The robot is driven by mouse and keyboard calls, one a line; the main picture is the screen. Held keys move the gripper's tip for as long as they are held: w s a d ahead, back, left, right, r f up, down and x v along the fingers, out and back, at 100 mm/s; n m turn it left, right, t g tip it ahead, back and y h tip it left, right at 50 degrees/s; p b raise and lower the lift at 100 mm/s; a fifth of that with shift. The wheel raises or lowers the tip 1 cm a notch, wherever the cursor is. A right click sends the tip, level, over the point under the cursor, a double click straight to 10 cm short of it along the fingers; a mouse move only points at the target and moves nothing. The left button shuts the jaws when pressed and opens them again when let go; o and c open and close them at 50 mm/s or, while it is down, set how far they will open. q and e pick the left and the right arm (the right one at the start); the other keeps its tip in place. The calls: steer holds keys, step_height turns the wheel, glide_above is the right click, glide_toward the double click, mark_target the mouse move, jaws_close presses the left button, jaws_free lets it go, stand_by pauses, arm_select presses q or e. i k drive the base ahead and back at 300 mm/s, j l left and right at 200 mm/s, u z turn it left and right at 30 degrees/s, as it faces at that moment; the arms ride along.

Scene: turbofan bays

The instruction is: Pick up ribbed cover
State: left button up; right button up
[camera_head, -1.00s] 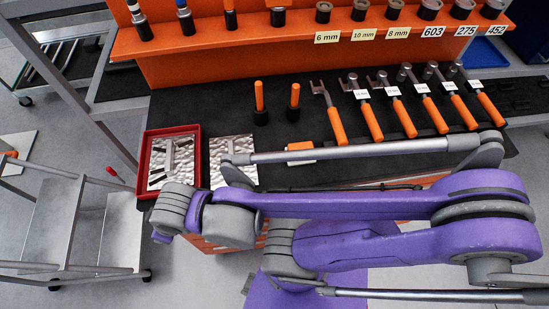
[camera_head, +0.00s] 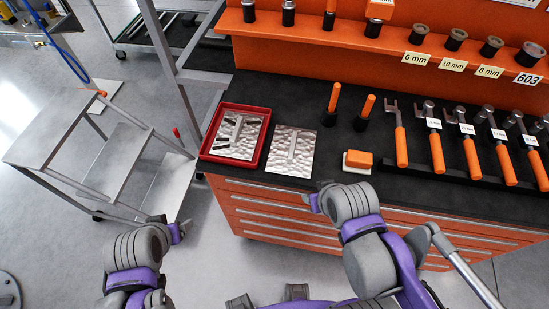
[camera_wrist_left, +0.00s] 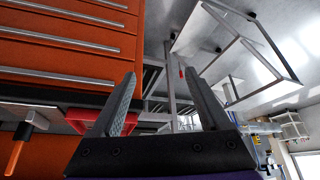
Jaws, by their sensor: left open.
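A thin silver plate (camera_head: 291,151) with a hammered-looking face and a raised strip lies flat on the dark bench top. A similar silver plate (camera_head: 238,137) with dark strips lies in a red tray (camera_head: 207,150) to its left. I cannot tell which of these, if either, is the ribbed cover. In the left wrist view my left gripper (camera_wrist_left: 163,75) is open, with nothing between its fingers. It points past the orange drawers, and part of the red tray (camera_wrist_left: 90,114) shows behind its left finger. My right arm shows at the bench front, but its fingers are not visible.
An orange and white block (camera_head: 358,161) lies right of the plates. A grey cart (camera_head: 125,150) stands left of the bench. Floor between them is open.

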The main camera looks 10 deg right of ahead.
mark_target(292, 148)
steer(key=i+z, duration=0.1)
steer(key=z, duration=0.3)
steer(key=i+z, duration=0.1)
steer(key=z, duration=0.3)
steer(key=k+j, duration=0.1)
steer(key=k, duration=0.5)
steer(key=l+u, duration=0.15)
steer(key=u, duration=1.35)
steer(key=k+l, duration=0.1)
steer(key=l, duration=0.3)
steer(key=l+u, duration=0.15)
steer(key=l, duration=0.25)
steer(key=i+l, duration=0.1)
